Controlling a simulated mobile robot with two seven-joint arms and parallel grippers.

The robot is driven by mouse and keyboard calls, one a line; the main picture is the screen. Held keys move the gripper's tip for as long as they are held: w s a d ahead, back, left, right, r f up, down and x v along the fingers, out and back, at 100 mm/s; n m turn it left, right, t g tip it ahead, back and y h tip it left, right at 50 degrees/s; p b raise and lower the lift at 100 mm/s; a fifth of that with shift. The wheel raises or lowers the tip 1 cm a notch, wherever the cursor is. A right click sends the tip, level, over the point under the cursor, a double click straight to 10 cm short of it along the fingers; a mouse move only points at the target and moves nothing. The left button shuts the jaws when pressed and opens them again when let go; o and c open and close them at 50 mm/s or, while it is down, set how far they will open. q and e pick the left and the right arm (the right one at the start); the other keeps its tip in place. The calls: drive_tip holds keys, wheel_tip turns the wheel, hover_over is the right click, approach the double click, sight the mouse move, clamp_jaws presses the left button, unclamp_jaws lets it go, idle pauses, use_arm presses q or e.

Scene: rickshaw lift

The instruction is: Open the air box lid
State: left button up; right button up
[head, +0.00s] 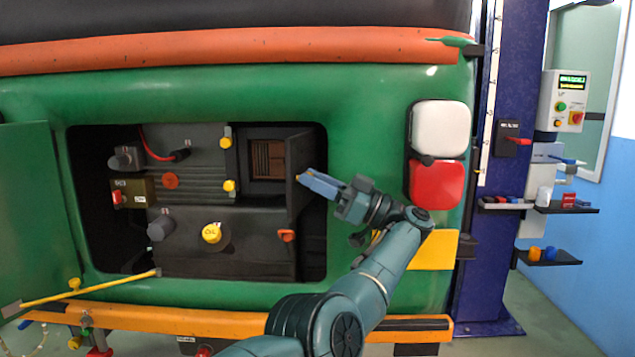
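The air box (268,160) is a dark housing at the right of the engine bay, and its opening shows a brown slatted filter inside. Its dark lid (298,165) stands swung out at the right of the opening, so the box is open. Two yellow latches, an upper (226,142) and a lower (229,186), sit left of the opening. My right gripper is out of view.
The green vehicle body frames the bay, with a green door (35,210) open at left and a yellow rod (90,287) below. A yellow oil cap (211,233) and a red-orange knob (286,236) sit low. A blue post (495,220) with shelves stands at right.

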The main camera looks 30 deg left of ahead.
use_arm(q)
drive_tip(key=o, duration=0.4)
drive_tip(key=shift+o, duration=0.2)
